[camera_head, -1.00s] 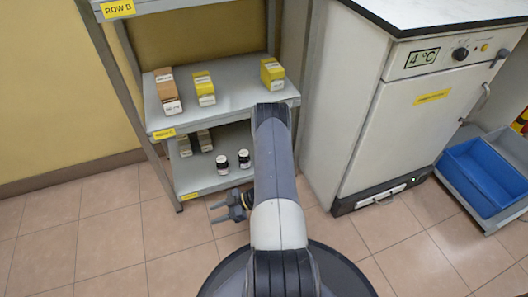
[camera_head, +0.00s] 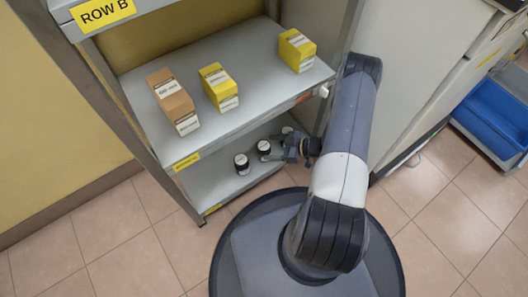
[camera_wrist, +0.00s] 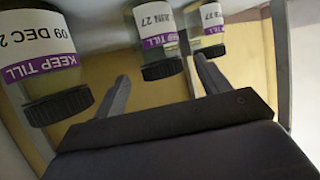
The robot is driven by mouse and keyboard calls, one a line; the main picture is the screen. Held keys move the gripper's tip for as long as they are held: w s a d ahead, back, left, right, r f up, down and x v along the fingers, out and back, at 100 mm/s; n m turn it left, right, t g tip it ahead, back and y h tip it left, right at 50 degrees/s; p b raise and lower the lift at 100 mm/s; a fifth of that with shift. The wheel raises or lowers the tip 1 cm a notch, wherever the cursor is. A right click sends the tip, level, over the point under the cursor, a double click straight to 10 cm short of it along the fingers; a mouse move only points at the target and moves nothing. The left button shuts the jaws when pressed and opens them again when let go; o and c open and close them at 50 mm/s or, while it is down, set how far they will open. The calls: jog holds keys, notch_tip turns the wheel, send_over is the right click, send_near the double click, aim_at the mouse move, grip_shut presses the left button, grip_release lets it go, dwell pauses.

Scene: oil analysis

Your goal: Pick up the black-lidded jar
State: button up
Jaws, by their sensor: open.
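Several black-lidded jars stand on the lower shelf (camera_head: 215,188). In the head view a left jar (camera_head: 241,163), a middle jar (camera_head: 263,149) and a partly hidden jar (camera_head: 286,131) show. My gripper (camera_head: 284,152) is at the shelf's front, close beside them. The wrist view shows the jars upside down: a large near jar (camera_wrist: 50,55) at left, a middle jar (camera_wrist: 158,30) and a smaller jar (camera_wrist: 207,28) at right. Their labels are white and purple. My open gripper (camera_wrist: 160,68) has its fingers either side of the middle jar's lid in the picture; contact cannot be told.
The upper shelf (camera_head: 255,90) overhangs the jars and holds a brown box (camera_head: 173,101) and yellow boxes (camera_head: 219,87) (camera_head: 297,49). A white cabinet (camera_head: 415,70) stands to the right. A blue bin (camera_head: 495,112) is at far right. The floor in front is clear.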

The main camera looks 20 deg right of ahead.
aim_at(260, 148)
jog(key=b+x, duration=0.1)
jog(key=x, duration=0.5)
jog(key=shift+s+b, duration=0.1)
jog(key=shift+b, duration=0.3)
jog(key=shift+r, duration=0.1)
jog(key=shift+c, duration=0.5)
jog(key=c, duration=1.1)
